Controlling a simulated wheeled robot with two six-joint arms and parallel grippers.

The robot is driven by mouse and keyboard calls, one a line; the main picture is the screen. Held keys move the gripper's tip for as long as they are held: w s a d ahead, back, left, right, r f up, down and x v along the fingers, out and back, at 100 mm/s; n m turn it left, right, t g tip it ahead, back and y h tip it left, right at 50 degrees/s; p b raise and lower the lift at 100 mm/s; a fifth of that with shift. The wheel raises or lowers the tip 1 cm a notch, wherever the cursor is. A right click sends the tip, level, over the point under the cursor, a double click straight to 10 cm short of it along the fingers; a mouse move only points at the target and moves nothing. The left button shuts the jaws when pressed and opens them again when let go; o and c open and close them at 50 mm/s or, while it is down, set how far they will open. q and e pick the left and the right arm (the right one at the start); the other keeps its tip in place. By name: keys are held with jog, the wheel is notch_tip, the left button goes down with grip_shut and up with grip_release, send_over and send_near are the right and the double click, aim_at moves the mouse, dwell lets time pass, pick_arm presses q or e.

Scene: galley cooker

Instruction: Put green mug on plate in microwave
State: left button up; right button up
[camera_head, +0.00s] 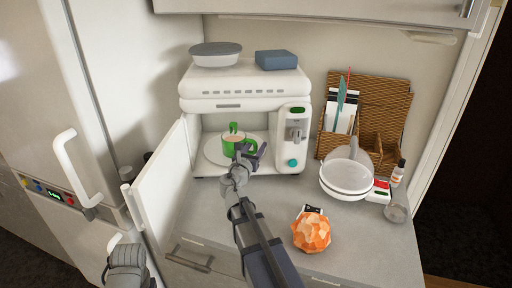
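The green mug (231,146), with a brownish top, is inside the open white microwave (245,88). It appears to stand upright on the pale plate (213,151), with its handle toward the right. My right gripper (251,148) is at the microwave opening, in front of the mug's right side and handle. Its dark fingers are spread apart and hide part of the mug; whether they touch it I cannot tell. Part of my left arm (127,265) shows at the lower left, away from the mug; its finger state is unclear.
The microwave door (161,188) stands open on the left. A bowl (215,54) and a blue box (276,60) sit on top of the microwave. White bowls (345,184), an orange faceted object (311,232) and a wicker rack (388,100) occupy the counter's right side.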

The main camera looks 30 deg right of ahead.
jog(key=shift+s+r, duration=0.1)
jog(key=shift+r, duration=0.1)
jog(key=v, duration=1.2)
jog(key=shift+f, duration=0.15)
